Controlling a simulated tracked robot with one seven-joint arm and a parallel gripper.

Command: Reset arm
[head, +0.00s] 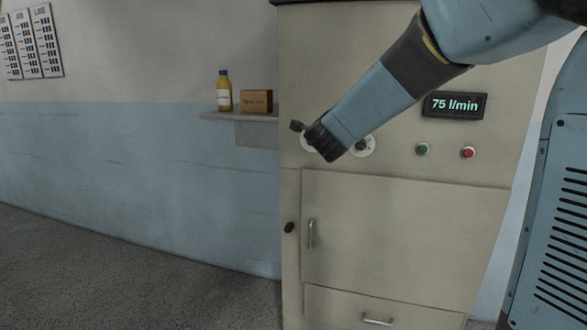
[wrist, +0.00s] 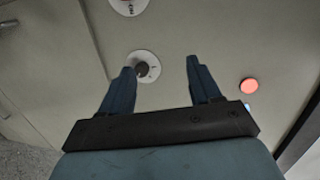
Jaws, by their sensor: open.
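My arm reaches in from the upper right of the head view across the front of a beige cabinet (head: 400,230). My gripper (head: 316,138) is in front of the cabinet's left side, over one of two round white dials. In the wrist view my gripper (wrist: 160,68) is open, its two blue fingers apart with nothing held. A dark knob on a white dial (wrist: 150,62) shows beyond the fingers, nearer the left one. Whether a finger touches the panel cannot be told. The near dial (head: 305,146) is partly hidden by my gripper in the head view.
A second dial (head: 368,147) is right of my gripper. A display (head: 455,105) reads 75 l/min, above a green button (head: 422,149) and a red button (head: 468,152). A shelf (head: 225,115) left of the cabinet holds a yellow bottle (head: 224,95) and a brown box (head: 256,101).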

